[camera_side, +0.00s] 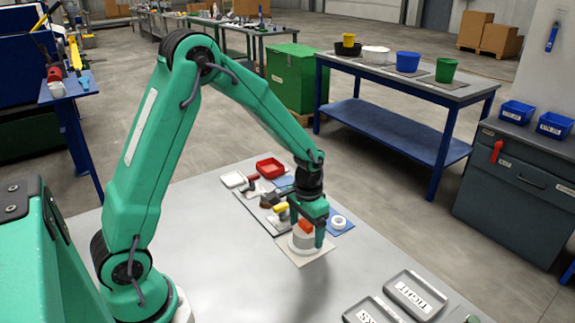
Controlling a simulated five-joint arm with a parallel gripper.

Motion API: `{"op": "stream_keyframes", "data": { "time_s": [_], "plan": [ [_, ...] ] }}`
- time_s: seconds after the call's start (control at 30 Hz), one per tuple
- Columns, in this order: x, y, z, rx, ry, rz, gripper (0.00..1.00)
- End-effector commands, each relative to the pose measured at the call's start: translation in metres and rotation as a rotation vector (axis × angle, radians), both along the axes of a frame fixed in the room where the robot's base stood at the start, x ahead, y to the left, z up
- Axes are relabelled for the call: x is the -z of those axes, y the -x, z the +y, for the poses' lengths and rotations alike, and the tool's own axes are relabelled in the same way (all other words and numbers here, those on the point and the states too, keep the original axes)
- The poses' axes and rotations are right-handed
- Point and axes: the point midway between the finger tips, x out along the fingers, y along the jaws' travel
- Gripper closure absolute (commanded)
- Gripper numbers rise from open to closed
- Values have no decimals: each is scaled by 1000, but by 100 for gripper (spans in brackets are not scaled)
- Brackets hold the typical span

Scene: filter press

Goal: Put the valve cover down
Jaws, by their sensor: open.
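A white round piece with an orange top, which looks like the valve cover (302,243), sits on a beige mat (318,258) on the grey table. My gripper (306,232) is open and points down directly over it, with its fingers at either side of the orange top. One finger hides part of the piece. I cannot tell whether the fingers touch it.
A white ring (339,222) lies on a blue pad just right of my gripper. Brushes and small tools lie behind it, with a red tray (270,168) and a white dish (233,179). A grey tray marked TIGHT (415,296) lies front right. The table's left part is clear.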

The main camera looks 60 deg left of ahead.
Motion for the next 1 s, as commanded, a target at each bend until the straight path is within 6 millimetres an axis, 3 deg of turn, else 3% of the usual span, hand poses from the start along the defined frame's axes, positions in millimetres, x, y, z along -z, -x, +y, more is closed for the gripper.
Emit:
{"op": "stream_keyframes", "data": {
  "time_s": [0.23, 0.7, 1.0],
  "plan": [
    [-26, -1, 0, 0, 0, -5, 17],
    [-99, -1, 0, 0, 0, -5, 17],
    [-118, 0, 0, 0, 0, -2, 17]
  ]
}}
